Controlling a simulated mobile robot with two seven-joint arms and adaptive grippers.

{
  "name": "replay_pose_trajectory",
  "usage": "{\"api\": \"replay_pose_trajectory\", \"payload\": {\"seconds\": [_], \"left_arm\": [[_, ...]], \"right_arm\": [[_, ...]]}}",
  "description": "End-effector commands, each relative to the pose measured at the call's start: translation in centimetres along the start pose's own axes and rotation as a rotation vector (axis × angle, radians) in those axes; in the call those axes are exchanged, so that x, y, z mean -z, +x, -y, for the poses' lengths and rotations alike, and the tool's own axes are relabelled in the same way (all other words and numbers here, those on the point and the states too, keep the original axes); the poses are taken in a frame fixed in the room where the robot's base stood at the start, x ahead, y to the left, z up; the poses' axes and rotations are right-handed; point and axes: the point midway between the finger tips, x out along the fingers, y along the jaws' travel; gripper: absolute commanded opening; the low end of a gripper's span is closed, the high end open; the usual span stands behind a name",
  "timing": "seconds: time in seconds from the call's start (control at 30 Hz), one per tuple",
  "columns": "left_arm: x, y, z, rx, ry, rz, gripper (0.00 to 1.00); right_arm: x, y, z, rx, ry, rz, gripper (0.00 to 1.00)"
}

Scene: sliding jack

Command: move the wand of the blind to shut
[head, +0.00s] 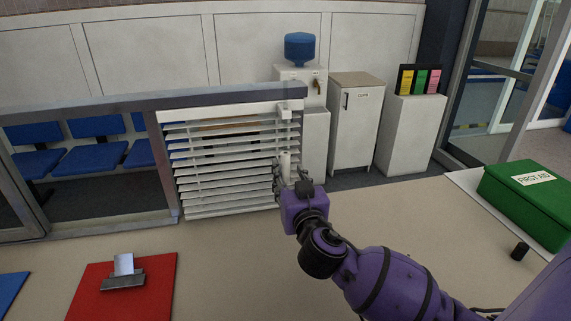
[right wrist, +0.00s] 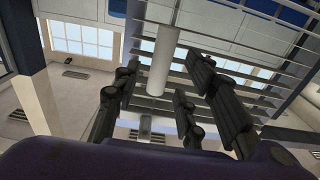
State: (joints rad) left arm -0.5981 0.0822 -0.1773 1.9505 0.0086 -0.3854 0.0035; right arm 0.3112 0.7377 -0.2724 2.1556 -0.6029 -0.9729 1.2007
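The blind (head: 222,168) hangs in the window frame, with gaps between its white slats. Its white wand (head: 285,163) hangs at the blind's right side under the headrail. My right gripper (head: 289,182) is at the lower part of the wand in the head view. In the right wrist view the wand (right wrist: 161,62) stands between the open fingers of this gripper (right wrist: 160,95), with a visible gap on each side. The slats (right wrist: 240,50) show behind the right-hand fingers. My left gripper is not in view.
A red clipboard (head: 125,288) lies on the counter (head: 225,270) at front left. A green first aid box (head: 530,200) lies at the right. Blue chairs (head: 90,158), a water cooler (head: 300,50) and cabinets (head: 355,120) stand beyond the counter. The counter's middle left is clear.

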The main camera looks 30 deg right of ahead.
Motion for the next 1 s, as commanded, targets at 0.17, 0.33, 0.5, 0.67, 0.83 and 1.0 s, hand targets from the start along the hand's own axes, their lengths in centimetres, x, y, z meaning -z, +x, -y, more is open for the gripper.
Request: {"api": "replay_pose_trajectory", "payload": {"seconds": [0.17,0.33,0.5,0.67,0.83,1.0], "left_arm": [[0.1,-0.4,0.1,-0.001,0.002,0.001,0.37],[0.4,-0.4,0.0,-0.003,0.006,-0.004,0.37],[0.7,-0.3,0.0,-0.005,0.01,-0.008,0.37],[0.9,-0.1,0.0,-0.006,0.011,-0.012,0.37],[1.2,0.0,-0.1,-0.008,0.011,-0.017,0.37],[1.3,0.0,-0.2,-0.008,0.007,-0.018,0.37]], "right_arm": [[0.2,2.8,0.0,0.0,-0.002,-0.003,0.39],[0.1,4.0,0.0,0.0,-0.001,-0.001,0.39],[0.0,4.2,0.0,0.0,0.0,0.001,0.39],[0.0,4.2,0.0,0.0,0.0,0.001,0.32],[0.0,4.2,0.0,0.0,0.0,0.001,0.1],[0.0,4.2,0.0,0.0,0.0,0.001,0.0]]}}
